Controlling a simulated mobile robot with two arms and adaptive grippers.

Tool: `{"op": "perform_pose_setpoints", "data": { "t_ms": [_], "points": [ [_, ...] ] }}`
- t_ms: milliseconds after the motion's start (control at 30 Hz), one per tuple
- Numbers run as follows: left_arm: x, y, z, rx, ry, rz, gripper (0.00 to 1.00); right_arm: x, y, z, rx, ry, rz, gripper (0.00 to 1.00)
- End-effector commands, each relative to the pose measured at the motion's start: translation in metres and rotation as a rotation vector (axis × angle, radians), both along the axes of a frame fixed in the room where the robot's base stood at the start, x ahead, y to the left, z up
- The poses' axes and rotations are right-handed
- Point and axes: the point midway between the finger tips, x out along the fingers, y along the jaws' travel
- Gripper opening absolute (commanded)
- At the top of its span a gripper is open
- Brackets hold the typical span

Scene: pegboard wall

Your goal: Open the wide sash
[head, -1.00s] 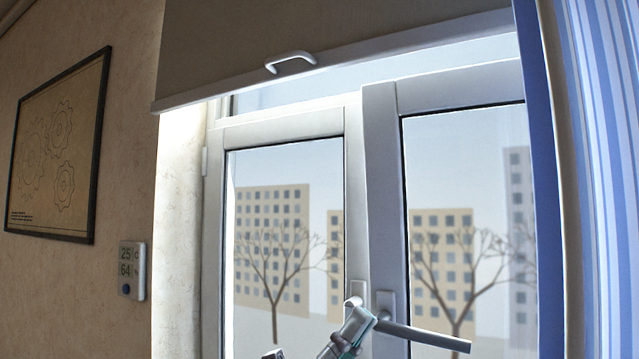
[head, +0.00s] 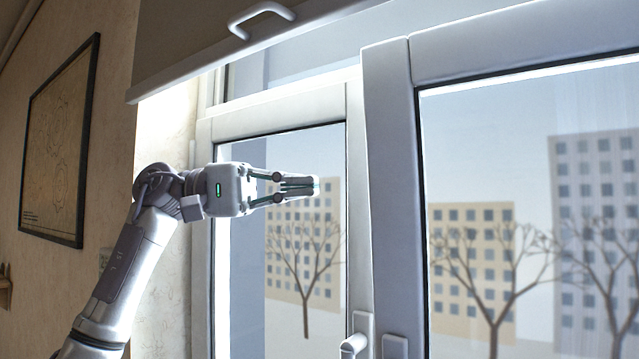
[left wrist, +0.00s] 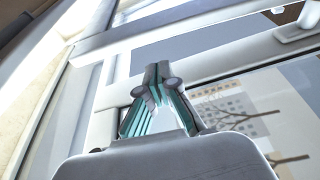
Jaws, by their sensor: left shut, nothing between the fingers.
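The wide sash (head: 387,170) is the right leaf of the window, with a white frame and a large pane. Its left upright stands beside the narrower left sash (head: 355,190), and its top sits higher in the picture. I cannot tell whether it stands ajar. The top of its handle plate (head: 395,346) shows at the bottom edge; the lever is out of view. My left gripper (head: 317,186) is shut and empty, pointing right in front of the left sash's pane. Its fingers also show in the left wrist view (left wrist: 157,75). My right gripper is not in view.
A part-lowered blind (head: 190,40) with a white pull handle (head: 262,16) hangs above the window. The left sash's handle (head: 353,344) projects at the bottom. A framed picture (head: 60,150) hangs on the left wall.

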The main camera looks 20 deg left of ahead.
Motion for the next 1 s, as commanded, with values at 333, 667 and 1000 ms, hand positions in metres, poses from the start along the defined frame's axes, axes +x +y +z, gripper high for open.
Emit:
{"op": "perform_pose_setpoints", "data": {
  "t_ms": [333,667,1000],
  "points": [
    [0.008,-0.062,0.005,-0.001,0.001,-0.004,0.00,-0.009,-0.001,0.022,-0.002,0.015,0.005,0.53],
    [0.011,-0.081,0.003,-0.002,0.003,-0.002,0.00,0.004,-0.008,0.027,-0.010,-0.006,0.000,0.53],
    [0.005,-0.080,-0.001,-0.005,-0.007,-0.004,0.00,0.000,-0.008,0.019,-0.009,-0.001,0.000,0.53]
  ]
}}
